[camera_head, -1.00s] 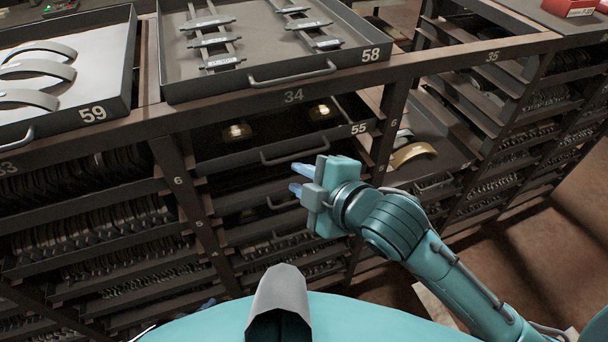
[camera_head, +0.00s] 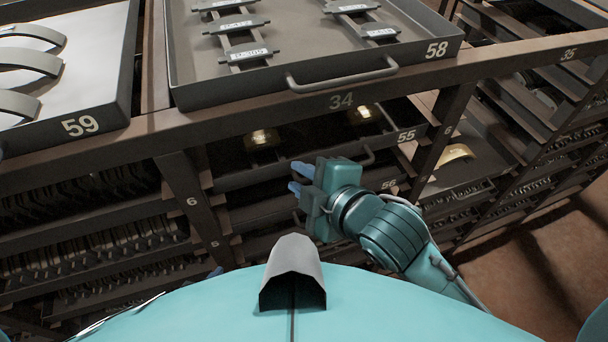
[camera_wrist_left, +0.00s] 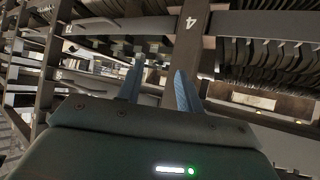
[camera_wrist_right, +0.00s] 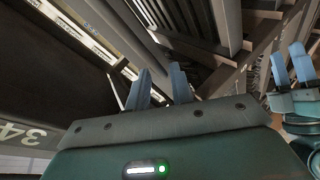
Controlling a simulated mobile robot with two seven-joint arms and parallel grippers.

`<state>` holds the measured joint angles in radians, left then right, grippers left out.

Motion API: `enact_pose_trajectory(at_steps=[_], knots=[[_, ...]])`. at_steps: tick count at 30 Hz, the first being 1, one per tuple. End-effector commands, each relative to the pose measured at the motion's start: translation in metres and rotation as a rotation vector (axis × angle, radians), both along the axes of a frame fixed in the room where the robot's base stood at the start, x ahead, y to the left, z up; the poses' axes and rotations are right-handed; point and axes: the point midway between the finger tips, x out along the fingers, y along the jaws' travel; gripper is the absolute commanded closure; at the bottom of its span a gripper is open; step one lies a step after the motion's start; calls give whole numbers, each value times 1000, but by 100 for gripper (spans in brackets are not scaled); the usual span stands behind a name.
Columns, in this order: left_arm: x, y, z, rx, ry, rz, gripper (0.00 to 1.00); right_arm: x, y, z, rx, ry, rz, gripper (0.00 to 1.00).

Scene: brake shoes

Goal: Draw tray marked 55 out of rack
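The tray marked 55 (camera_head: 392,142) sits in the rack just below the beam marked 34. Its dark front slopes across the head view, and brass-coloured parts show inside. Its bar handle is partly hidden behind my right gripper. My right gripper (camera_head: 298,180) is in front of the tray, its blue fingers pointing left; contact cannot be told. The right wrist view shows its fingers (camera_wrist_right: 160,86) apart and empty. My left gripper (camera_wrist_left: 158,84) is open and empty in its wrist view, facing the rack post marked 4. It also shows at the right of the right wrist view (camera_wrist_right: 290,65).
Tray 58 (camera_head: 300,62), holding several labelled parts, lies on top of the rack above tray 55, its handle overhanging the front. Tray 59 (camera_head: 105,100) lies to its left. A rack post (camera_head: 190,190) stands left of tray 55. Another tray marked 56 (camera_head: 388,185) is below.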

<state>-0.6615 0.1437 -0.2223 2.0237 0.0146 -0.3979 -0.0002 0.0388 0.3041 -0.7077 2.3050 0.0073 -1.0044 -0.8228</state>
Motion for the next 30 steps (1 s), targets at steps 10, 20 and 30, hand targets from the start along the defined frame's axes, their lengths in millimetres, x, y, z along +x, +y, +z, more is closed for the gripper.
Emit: enact_pose_trajectory(at_steps=[10,20,30], knots=[[-3,-3,1,1,-6,-20,64,-1,0,-1,0,0,0,77],[-4,-2,-1,4,-2,-19,64,-1,0,-1,0,0,0,100],[-1,-1,-1,3,-5,-10,64,-1,0,-1,0,-1,0,100]])
